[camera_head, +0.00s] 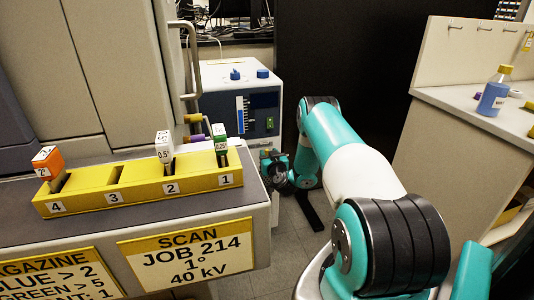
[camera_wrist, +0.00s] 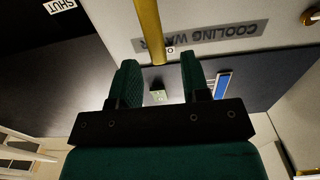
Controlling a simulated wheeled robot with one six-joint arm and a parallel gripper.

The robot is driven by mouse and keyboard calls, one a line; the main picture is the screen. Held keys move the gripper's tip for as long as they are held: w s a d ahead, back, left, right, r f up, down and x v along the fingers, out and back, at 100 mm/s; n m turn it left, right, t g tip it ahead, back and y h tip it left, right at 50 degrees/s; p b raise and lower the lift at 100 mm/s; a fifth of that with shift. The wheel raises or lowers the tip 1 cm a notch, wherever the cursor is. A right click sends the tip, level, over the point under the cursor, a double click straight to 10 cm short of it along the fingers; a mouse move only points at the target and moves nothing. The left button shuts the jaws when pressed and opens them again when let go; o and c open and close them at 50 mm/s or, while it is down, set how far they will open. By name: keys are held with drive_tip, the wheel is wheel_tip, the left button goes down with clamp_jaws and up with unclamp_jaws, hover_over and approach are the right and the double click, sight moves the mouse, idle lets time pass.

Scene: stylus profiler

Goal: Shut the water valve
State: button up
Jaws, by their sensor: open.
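In the wrist view a yellow bar (camera_wrist: 148,28), which looks like the valve lever, runs down from the top edge. Its near end lies about midway between my gripper's (camera_wrist: 159,62) two dark green fingertips, with a gap on each side. The fingers are open and hold nothing. An upside-down "COOLING WATER" label (camera_wrist: 205,38) is on the pale panel behind the bar. A "SHUT" label (camera_wrist: 60,5) shows at the top left. In the head view my gripper (camera_head: 270,160) is low by the white cabinet (camera_head: 222,100); I cannot make out the lever there.
A grey counter (camera_head: 110,230) with a yellow numbered tray (camera_head: 85,202) stands left of my arm. A pale bench (camera_head: 450,98) with a blue bottle (camera_head: 494,92) is at the right. A dark panel (camera_head: 345,60) stands behind my arm. Some floor shows between.

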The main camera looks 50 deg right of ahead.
sight(267, 152)
drive_tip(key=shift+x, duration=1.55)
drive_tip(key=shift+s, duration=0.1)
clamp_jaws()
